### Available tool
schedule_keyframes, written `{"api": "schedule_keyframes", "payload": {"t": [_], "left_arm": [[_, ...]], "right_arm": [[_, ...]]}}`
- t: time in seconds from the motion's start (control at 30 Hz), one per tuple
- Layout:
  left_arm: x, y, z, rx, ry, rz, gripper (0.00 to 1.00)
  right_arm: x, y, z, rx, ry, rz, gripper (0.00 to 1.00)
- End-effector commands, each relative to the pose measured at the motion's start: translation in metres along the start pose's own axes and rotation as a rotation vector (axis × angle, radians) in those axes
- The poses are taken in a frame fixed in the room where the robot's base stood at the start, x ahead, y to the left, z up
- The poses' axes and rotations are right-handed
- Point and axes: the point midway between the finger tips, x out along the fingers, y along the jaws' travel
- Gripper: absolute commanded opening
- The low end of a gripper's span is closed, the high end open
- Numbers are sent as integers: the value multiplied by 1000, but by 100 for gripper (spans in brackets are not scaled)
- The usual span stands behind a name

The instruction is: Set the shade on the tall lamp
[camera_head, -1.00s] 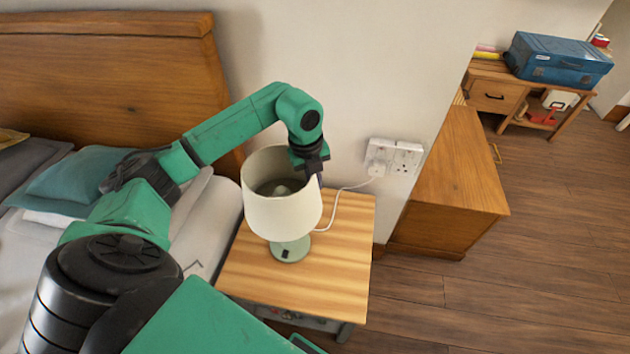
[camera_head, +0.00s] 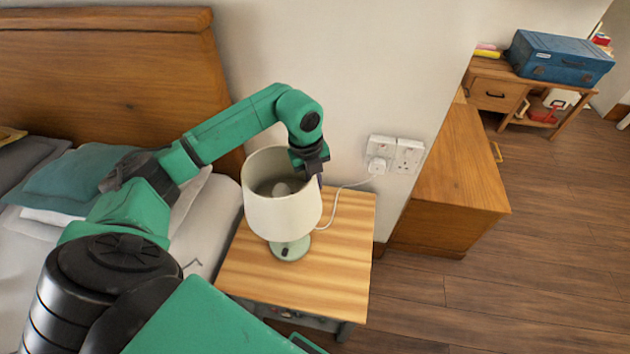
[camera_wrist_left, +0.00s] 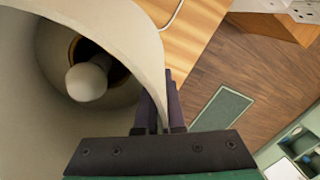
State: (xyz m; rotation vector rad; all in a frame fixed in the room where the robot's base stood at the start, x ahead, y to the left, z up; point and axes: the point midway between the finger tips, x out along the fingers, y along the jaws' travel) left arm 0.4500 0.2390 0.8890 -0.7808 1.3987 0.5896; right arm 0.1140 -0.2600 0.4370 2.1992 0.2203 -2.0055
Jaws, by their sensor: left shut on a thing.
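The cream lamp shade (camera_head: 282,214) is around the top of the lamp on the bedside table, open end up. The lamp's pale green round base (camera_head: 290,248) stands on the table below it. The bulb (camera_head: 282,189) shows inside the shade, and in the left wrist view the white bulb (camera_wrist_left: 87,82) appears within the shade (camera_wrist_left: 145,45). My left gripper (camera_head: 314,172) is shut on the right rim of the shade; its dark fingers (camera_wrist_left: 162,105) straddle the shade wall. Whether the shade rests on its seat is hidden. My right gripper is not in view.
The wooden bedside table (camera_head: 338,275) has free room around the lamp base. A white cord runs to the wall socket (camera_head: 394,153) behind. The bed headboard (camera_head: 110,80) stands left, and a wooden cabinet (camera_head: 455,180) stands right.

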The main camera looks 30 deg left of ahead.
Motion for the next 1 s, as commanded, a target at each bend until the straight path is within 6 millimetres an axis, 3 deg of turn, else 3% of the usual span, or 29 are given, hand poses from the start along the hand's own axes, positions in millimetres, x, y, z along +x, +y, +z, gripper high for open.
{"api": "schedule_keyframes", "payload": {"t": [0.87, 0.9, 0.97, 1.0], "left_arm": [[6, 1, 0, 0, 0, 0, 0], [6, 1, 0, 0, 0, 0, 17], [6, 1, 0, 0, 0, 0, 40], [6, 1, 0, 0, 0, 0, 41]], "right_arm": [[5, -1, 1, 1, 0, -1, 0], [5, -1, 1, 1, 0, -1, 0], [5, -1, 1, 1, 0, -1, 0], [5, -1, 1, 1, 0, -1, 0]]}}
